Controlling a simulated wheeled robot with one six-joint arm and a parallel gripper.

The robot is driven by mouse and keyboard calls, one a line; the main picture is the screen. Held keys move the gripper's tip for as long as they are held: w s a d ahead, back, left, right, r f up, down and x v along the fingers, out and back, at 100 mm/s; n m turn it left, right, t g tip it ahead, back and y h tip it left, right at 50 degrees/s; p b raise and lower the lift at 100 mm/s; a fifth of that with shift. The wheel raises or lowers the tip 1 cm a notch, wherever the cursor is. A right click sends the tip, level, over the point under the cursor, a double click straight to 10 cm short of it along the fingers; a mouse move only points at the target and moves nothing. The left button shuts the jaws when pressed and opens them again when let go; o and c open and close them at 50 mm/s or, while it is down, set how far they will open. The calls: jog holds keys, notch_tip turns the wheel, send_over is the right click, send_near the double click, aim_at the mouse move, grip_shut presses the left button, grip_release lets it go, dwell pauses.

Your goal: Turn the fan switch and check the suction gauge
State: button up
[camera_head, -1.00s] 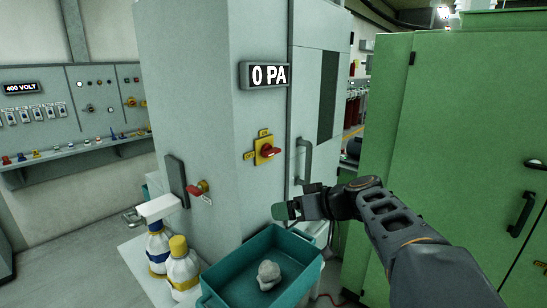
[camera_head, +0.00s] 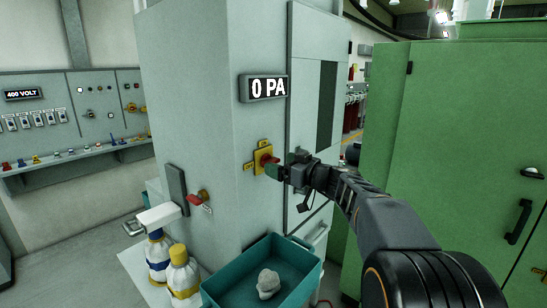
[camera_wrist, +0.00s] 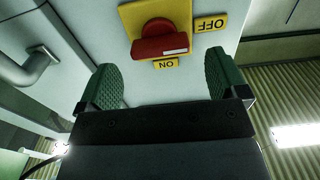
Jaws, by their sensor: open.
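The fan switch (camera_head: 263,156) is a red knob on a yellow plate on the grey cabinet's front, with ON and OFF labels. In the wrist view the switch (camera_wrist: 160,38) appears upside down, its white-marked end on the side of the OFF label (camera_wrist: 210,24). My gripper (camera_head: 276,171) is at the switch in the head view, partly covering it. In the wrist view my gripper (camera_wrist: 161,80) is open, its green pads apart, with the knob ahead between them and nothing held. The suction gauge (camera_head: 263,88) above the switch reads 0 PA.
A teal bin (camera_head: 236,270) with a pale lump (camera_head: 268,283) stands below. Two bottles (camera_head: 183,275) are beside it. A green cabinet (camera_head: 450,130) stands right, and a grey door handle (camera_wrist: 30,68) is near my gripper.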

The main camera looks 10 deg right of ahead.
aim_at(274, 161)
jog(key=shift+p+x, duration=0.45)
jog(key=shift+x, duration=1.3)
jog(key=c, duration=0.9)
jog(key=shift+c, duration=0.2)
